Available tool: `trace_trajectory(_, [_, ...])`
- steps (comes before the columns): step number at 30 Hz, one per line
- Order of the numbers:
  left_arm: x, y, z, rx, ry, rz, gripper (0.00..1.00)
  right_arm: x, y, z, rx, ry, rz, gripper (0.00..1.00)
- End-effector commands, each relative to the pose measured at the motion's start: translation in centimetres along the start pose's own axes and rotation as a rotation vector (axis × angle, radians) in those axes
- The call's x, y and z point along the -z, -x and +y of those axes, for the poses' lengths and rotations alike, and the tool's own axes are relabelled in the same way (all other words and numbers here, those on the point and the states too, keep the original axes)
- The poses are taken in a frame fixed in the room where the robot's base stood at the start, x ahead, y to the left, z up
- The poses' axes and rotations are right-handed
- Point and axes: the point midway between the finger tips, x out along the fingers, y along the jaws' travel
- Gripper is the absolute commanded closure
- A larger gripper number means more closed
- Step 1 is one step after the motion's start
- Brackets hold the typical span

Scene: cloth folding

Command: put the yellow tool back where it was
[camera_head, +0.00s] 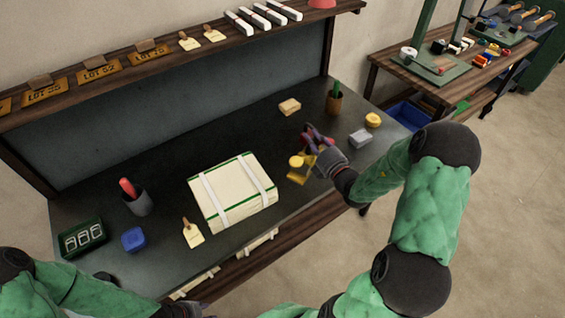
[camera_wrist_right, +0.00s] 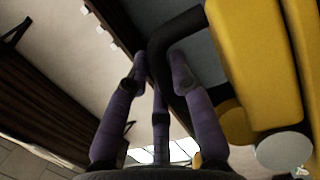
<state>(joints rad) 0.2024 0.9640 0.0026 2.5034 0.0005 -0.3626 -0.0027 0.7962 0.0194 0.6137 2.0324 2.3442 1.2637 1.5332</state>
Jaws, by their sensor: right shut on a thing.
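The yellow tool (camera_head: 300,176) is by the right side of the cloth-like cream bundle, near the table's front edge; I cannot tell whether it touches the table. My right gripper (camera_head: 314,138) is shut on the tool. In the right wrist view its purple fingers (camera_wrist_right: 160,70) close around a dark curved handle, beside the large yellow body (camera_wrist_right: 245,60). The fingers hide part of the handle. The end of my left arm (camera_head: 182,310) is at the bottom edge, mostly cut off, and its fingers are not clear.
The strapped cream bundle (camera_head: 232,191) fills the middle of the dark table (camera_head: 120,165). A grey block (camera_head: 360,138), yellow round item (camera_head: 372,119), tan block (camera_head: 289,106) and brown cup (camera_head: 334,102) stand at right. A grey cup (camera_head: 138,202), blue block (camera_head: 134,239) and green tray (camera_head: 66,250) stand left.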

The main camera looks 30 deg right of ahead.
Motion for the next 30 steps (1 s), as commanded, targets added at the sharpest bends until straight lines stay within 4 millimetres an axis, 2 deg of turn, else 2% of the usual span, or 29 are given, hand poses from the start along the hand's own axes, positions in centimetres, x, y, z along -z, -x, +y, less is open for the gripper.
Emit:
trace_trajectory(5, [0.0, -0.8, -0.3, 0.000, 0.000, 0.000, 0.60, 0.2, -2.1, -0.9, -0.006, 0.002, 0.000, 1.00])
trace_trajectory(16, [0.1, -2.8, -1.0, 0.000, 0.000, 0.000, 0.60, 1.3, -8.8, -4.1, -0.008, 0.002, 0.001, 1.00])
trace_trajectory(18, [0.1, -3.2, -1.2, 0.000, 0.000, 0.000, 0.60, 1.4, -9.6, -5.2, -0.006, 0.001, -0.001, 1.00])
trace_trajectory(24, [0.2, -4.3, -1.5, 0.000, 0.000, 0.000, 0.60, 1.7, -11.7, -7.8, -0.006, 0.002, -0.002, 1.00])
trace_trajectory(30, [0.2, -4.6, -1.7, 0.000, 0.000, 0.000, 0.60, 1.9, -12.7, -8.8, -0.007, 0.002, -0.002, 1.00])
